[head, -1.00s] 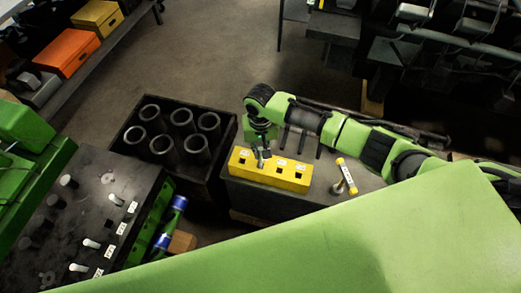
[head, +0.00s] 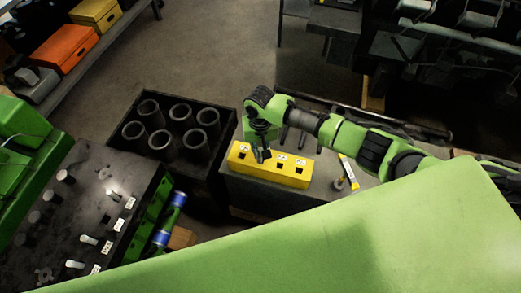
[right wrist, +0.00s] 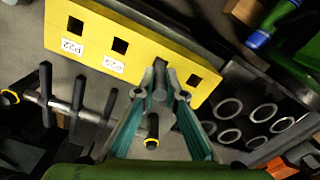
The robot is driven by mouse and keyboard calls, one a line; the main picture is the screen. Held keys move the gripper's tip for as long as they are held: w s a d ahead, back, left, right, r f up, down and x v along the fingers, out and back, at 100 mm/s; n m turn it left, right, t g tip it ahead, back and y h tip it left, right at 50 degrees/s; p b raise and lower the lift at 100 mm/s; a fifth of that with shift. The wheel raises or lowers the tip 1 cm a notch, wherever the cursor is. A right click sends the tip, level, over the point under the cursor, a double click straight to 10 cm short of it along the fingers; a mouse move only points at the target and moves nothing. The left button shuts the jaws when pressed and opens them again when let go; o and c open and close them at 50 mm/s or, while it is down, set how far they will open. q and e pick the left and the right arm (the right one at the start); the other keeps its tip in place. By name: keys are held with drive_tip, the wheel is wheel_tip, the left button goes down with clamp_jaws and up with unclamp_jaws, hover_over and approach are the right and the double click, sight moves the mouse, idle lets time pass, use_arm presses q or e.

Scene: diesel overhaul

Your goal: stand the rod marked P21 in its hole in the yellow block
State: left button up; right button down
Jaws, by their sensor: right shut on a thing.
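The yellow block (head: 285,169) sits on a dark bench, with a row of square holes in its top and white labels beside them. In the right wrist view the block (right wrist: 98,38) shows labels that read P22 and P23. My right gripper (head: 261,157) is over the left half of the block. In its wrist view, the fingers (right wrist: 161,94) are shut on a dark grey rod (right wrist: 160,72), which overlaps the block near its end holes. The rod's marking does not show. I cannot tell whether its lower end is inside a hole. My left gripper is not in view.
A dark crate with several hollow cylinders (head: 196,146) stands left of the block. A yellow-and-white tagged piece (head: 348,172) lies right of it. A dark block with tagged pins (head: 88,240) is at lower left.

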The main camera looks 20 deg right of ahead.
drive_tip(key=shift+f, duration=0.6)
drive_tip(key=c, duration=2)
unclamp_jaws()
wheel_tip(320, 180, up, 12)
